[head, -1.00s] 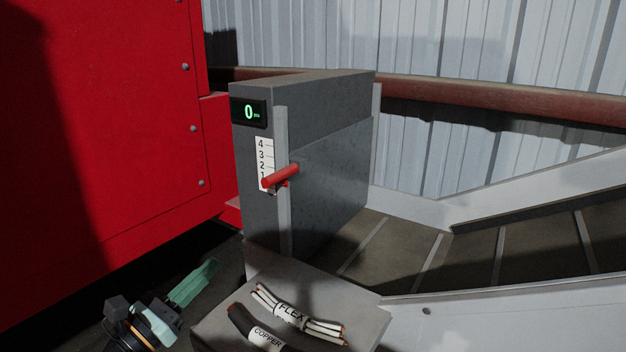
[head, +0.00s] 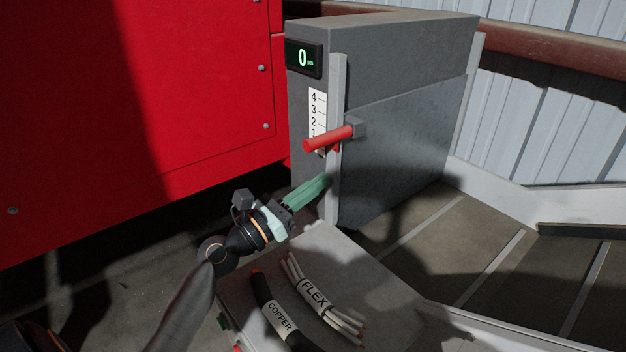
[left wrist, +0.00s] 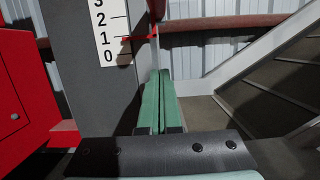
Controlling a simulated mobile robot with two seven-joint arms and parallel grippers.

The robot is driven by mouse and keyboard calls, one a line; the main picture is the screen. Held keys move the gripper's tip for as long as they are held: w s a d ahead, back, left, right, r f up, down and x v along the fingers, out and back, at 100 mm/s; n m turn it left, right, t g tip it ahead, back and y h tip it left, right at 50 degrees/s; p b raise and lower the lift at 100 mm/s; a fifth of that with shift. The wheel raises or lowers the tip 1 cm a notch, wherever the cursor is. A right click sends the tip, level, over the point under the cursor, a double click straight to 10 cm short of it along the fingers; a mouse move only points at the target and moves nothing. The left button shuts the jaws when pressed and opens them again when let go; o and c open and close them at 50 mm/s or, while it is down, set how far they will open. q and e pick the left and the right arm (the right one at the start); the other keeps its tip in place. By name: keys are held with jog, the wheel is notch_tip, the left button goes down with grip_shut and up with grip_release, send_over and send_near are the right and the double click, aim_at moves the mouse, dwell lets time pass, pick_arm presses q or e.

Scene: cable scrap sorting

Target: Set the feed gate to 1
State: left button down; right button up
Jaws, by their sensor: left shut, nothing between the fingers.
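The feed gate (head: 410,140) is a grey panel in a grey housing. Its red handle (head: 328,138) sticks out over the white scale (head: 317,105), low beside the 1. In the left wrist view the scale (left wrist: 112,30) reads 3 to 0 downward, and a red pointer (left wrist: 138,38) lies about level with the 1; the low angle makes the exact reading doubtful. The display (head: 304,58) shows a green 0. My left gripper (head: 326,180) has green fingers, shut and empty, just below the handle and apart from it. The fingers also show in the left wrist view (left wrist: 158,78).
A red machine wall (head: 130,110) stands to the left. Below the gripper is a grey ledge (head: 335,245) with cable bundles labelled FLEX (head: 314,292) and COPPER (head: 280,317). A dark slatted conveyor (head: 465,230) runs off to the right.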

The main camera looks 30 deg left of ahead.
aim_at(342, 149)
pick_arm(q)
jog(key=p+x, duration=0.1)
jog(key=x, duration=0.6)
jog(key=shift+s+r, duration=0.1)
jog(key=shift+r, duration=0.05)
notch_tip(342, 149, up, 3)
jog(key=shift+s+f+p, duration=0.15)
jog(key=shift+p, duration=0.9)
jog(key=shift+r, duration=0.45)
pick_arm(e)
notch_tip(342, 149, up, 4)
jog(key=shift+w, duration=0.15)
pick_arm(q)
jog(key=shift+a, duration=0.15)
pick_arm(e)
jog(key=shift+d, duration=0.1)
